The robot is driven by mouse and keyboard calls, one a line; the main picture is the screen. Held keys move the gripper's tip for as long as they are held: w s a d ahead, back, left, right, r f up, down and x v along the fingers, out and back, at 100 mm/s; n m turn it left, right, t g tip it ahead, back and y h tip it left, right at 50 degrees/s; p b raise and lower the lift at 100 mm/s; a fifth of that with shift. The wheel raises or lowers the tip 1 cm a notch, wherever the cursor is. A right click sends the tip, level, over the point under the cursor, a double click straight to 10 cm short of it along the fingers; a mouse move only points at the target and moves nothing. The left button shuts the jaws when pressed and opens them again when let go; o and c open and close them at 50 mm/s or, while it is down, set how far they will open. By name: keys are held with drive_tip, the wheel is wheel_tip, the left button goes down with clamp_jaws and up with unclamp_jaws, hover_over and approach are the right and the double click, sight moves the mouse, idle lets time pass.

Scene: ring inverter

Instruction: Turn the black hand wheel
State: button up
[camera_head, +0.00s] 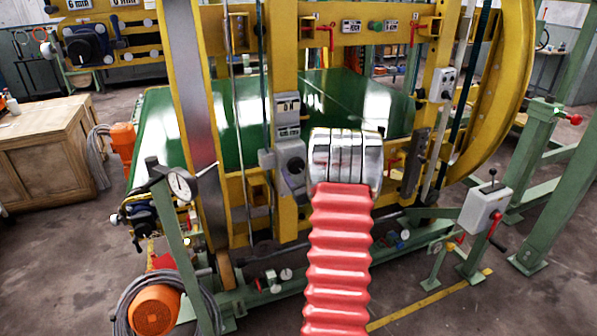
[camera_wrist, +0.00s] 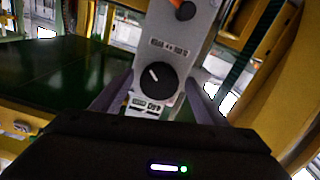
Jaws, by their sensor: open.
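A round black knob (camera_wrist: 156,80) with a white pointer mark sits on a grey control box (camera_wrist: 185,45). My gripper (camera_wrist: 158,82) is open, with one finger on each side of the knob in the wrist view. I cannot tell whether the fingers touch it. A larger black wheel-like part (camera_head: 87,46) is on the yellow frame at upper left.
A yellow machine frame (camera_head: 285,60) surrounds a green table (camera_head: 240,120). An orange part (camera_wrist: 186,10) is above the knob. A dial gauge (camera_head: 179,185) stands at left, a grey crank box (camera_head: 486,212) at right. A wooden cabinet (camera_head: 50,155) is far left.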

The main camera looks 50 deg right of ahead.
drive_tip(key=shift+c, duration=0.2)
drive_tip(key=c, duration=1)
drive_tip(key=shift+m, duration=0.3)
drive_tip(key=m, duration=0.5)
drive_tip(key=shift+a, duration=0.1)
drive_tip(key=m, duration=0.5)
drive_tip(key=shift+m, duration=0.3)
drive_tip(key=o, duration=1)
